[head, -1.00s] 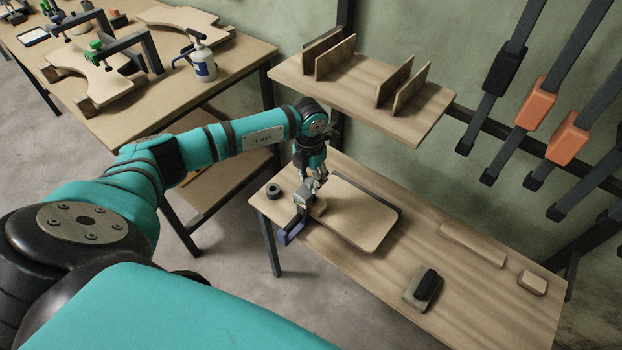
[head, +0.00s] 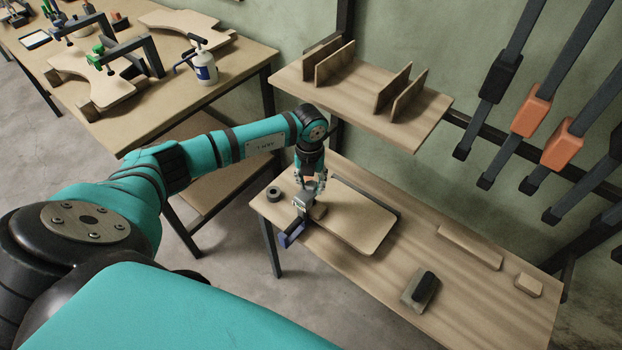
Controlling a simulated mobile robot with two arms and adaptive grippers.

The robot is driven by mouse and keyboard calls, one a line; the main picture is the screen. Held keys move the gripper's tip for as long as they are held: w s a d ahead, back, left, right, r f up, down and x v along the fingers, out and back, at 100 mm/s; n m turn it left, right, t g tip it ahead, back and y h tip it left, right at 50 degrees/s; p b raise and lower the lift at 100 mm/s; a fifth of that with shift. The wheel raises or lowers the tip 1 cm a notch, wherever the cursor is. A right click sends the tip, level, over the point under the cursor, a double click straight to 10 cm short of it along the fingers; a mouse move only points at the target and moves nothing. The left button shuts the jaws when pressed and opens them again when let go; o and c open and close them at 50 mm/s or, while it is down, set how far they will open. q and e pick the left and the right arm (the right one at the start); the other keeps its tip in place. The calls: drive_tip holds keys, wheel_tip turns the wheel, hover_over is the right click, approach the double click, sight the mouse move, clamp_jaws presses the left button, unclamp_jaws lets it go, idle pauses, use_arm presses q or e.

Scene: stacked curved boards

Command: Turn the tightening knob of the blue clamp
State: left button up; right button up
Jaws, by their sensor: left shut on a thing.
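The blue clamp (head: 290,237) sits at the left front edge of the wooden workbench. Its blue part hangs at the edge, and its grey upper part rises beside a small wood block (head: 318,211). A flat board (head: 355,217) lies on the bench just right of it. My left gripper (head: 311,190) points down at the top of the clamp and is shut on it. The fingers and wrist hide the exact part held, so I cannot make out the knob clearly. My right gripper is not in view.
A shelf (head: 350,92) with upright boards hangs close behind my left arm. A black ring (head: 273,194) lies left of the clamp. A brush-like block (head: 420,291) lies to the right. Orange clamps (head: 531,112) hang on the wall.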

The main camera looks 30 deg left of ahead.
use_arm(q)
drive_tip(key=shift+s, duration=0.1)
drive_tip(key=shift+n+p, duration=0.45)
drive_tip(key=shift+n, duration=0.45)
drive_tip(key=shift+f+n, duration=0.1)
drive_tip(key=shift+n, duration=0.7)
drive_tip(key=shift+n+p, duration=0.6)
drive_tip(key=shift+n, duration=0.1)
drive_tip(key=shift+n+p, duration=0.35)
drive_tip(key=shift+n, duration=0.65)
